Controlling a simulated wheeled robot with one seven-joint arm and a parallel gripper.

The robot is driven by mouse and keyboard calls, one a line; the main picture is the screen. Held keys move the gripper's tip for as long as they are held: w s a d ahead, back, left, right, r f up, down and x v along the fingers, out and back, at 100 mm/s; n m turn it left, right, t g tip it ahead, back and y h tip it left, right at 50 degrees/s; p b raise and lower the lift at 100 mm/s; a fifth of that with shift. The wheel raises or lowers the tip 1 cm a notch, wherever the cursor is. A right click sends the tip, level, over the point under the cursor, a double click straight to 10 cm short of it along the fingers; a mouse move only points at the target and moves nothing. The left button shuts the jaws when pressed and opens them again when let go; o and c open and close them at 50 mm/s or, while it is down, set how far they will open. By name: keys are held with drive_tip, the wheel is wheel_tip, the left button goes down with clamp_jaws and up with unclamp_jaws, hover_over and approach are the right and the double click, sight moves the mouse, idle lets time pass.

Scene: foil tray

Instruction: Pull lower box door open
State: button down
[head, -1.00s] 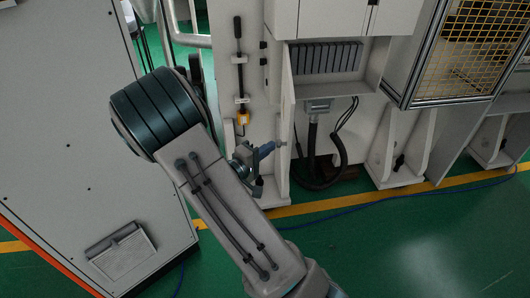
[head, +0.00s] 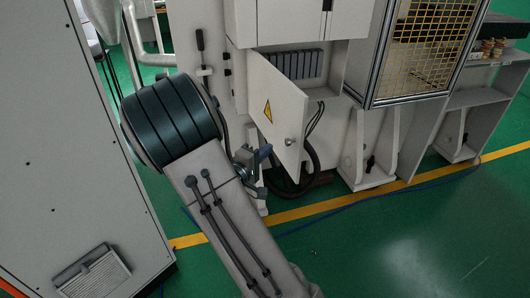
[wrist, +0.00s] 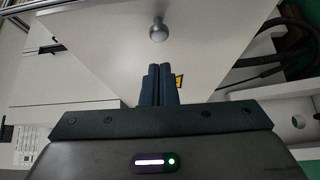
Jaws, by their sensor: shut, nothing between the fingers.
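The lower box door (head: 280,95) is a pale panel with a yellow warning triangle and a round knob (head: 289,141). It stands ajar, hinged on its left, its outer face towards the head camera. My gripper (head: 265,152) is left of the knob, low by the door. In the wrist view the dark fingers (wrist: 158,85) are together and empty, over the door face (wrist: 115,50). The knob (wrist: 158,31) is beyond the fingertips, apart from them. The fingers partly hide the yellow label. Whether they touch the door is unclear.
The lower box (head: 340,70) shows finned parts inside, with dark cables (head: 312,170) hanging below. A grey cabinet (head: 70,150) stands close on the left. A yellow mesh guard (head: 425,45) is at the right. The green floor (head: 400,235) is clear at the front right.

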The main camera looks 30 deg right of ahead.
drive_tip(key=s+b+v, duration=0.1)
drive_tip(key=b+v, duration=0.1)
drive_tip(key=v, duration=1.1)
drive_tip(key=s+d+r+m+g+y+p, duration=0.2)
drive_tip(key=s+d+m+g+y+p, duration=0.15)
drive_tip(key=s+g+y, duration=0.75)
drive_tip(key=s+a+r+t+y+p, duration=0.1)
drive_tip(key=a+r+t+y, duration=0.1)
drive_tip(key=a+r+t, duration=0.1)
drive_tip(key=s+a+r+m+t+y+p, duration=0.1)
drive_tip(key=s+a+r+t+y, duration=0.1)
drive_tip(key=a, duration=0.4)
drive_tip(key=shift+s+r+t+y, duration=0.25)
drive_tip(key=shift+r+t+y, duration=0.35)
drive_tip(key=shift+r+y, duration=0.1)
idle(0.4)
